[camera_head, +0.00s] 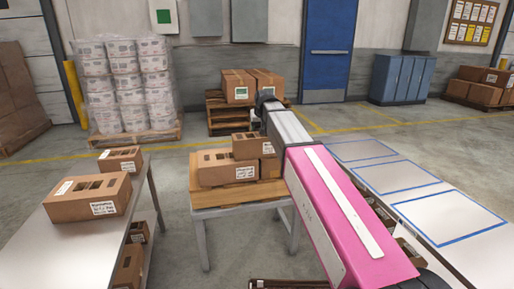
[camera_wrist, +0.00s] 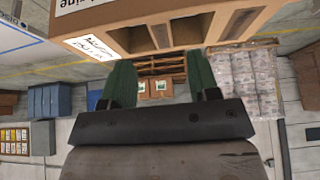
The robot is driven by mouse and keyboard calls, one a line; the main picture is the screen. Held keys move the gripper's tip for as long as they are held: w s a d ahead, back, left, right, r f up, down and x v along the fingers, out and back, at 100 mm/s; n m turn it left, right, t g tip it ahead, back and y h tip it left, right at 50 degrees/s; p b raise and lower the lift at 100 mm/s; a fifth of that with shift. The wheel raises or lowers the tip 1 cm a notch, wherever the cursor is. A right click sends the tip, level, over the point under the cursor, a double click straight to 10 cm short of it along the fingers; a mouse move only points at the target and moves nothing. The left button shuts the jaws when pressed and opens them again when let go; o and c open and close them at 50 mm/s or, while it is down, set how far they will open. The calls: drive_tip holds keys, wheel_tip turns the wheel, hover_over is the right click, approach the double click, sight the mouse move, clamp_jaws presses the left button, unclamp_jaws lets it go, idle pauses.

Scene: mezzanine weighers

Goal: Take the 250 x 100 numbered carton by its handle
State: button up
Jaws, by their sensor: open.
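Several brown cartons with slot openings and white labels are in the head view; I cannot read which is the 250 x 100 one. On the wooden table (camera_head: 240,197) stand a wide carton (camera_head: 224,170), a small carton (camera_head: 246,147) and another carton (camera_head: 270,166) partly behind my arm. My gripper (camera_head: 266,98) is above and behind these, mostly hidden by my arm. In the wrist view, which is upside down, my gripper (camera_wrist: 160,66) is open with nothing between its green fingers. A slotted carton (camera_wrist: 205,30) fills the top of that view, close to the fingers.
A metal table (camera_head: 75,240) at left holds a large carton (camera_head: 85,197) and a small carton (camera_head: 120,160). A bench (camera_head: 400,180) with blue-outlined areas is at right. Floor between the tables is clear.

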sight(257, 135)
drive_tip(key=shift+x, duration=3.55)
drive_tip(key=shift+s+a, duration=0.1)
drive_tip(key=shift+s, duration=0.1)
clamp_jaws()
